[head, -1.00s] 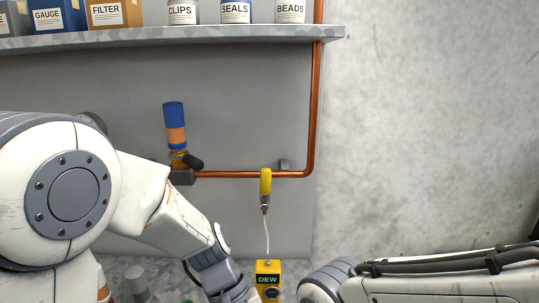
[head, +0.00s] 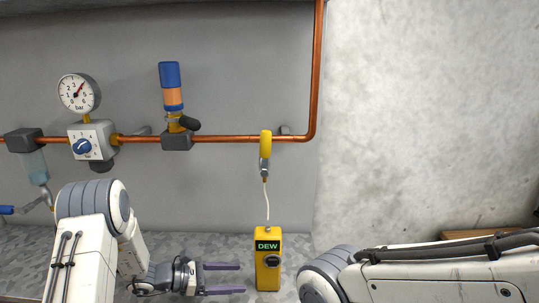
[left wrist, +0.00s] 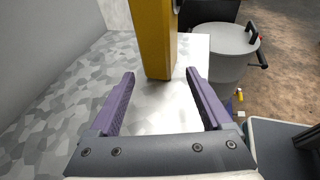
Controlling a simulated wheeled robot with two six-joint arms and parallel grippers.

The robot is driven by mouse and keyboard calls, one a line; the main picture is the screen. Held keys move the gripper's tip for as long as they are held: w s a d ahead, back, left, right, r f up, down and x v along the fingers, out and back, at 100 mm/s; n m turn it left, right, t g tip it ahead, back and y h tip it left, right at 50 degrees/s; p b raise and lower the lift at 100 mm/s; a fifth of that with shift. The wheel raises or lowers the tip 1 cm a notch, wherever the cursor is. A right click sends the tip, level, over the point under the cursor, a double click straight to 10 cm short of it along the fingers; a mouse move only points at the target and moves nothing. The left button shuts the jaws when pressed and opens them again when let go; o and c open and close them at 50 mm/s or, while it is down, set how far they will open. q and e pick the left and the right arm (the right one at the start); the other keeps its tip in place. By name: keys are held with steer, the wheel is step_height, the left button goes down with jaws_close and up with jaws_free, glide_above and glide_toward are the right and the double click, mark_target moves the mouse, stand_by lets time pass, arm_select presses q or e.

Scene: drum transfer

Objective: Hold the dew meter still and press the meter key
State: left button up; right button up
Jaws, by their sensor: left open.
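The yellow dew meter (head: 267,277) stands upright on the bench, with a dark "DEW" display near its top. A dark round part (head: 272,261) shows on its front below the display; I cannot tell whether it is the meter key. My left gripper (head: 243,278) is open and empty, just left of the meter, its purple fingers pointing at it. In the left wrist view the meter (left wrist: 153,40) is ahead between the open fingertips. My right arm comes in at the lower right, but its gripper is out of view.
A pale hose (head: 267,203) links the meter to a yellow fitting (head: 265,145) on the copper pipe (head: 225,139). A pressure gauge (head: 78,93) and a blue-topped canister (head: 170,85) are at the pipe. The left wrist view shows a grey drum (left wrist: 217,50) beyond the bench.

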mark_target(264, 277)
arm_select(q)
steer(key=b+x, duration=0.2)
steer(key=x, duration=0.7)
steer(key=shift+d+f+b, duration=0.1)
steer(key=shift+d+b, duration=0.1)
steer(key=shift+b, duration=0.2)
arm_select(e)
step_height(264, 277, down, 3)
steer(key=shift+f, duration=0.1)
arm_select(q)
steer(key=c, duration=1.1)
arm_select(e)
jaws_close()
stand_by(0.9)
stand_by(0.5)
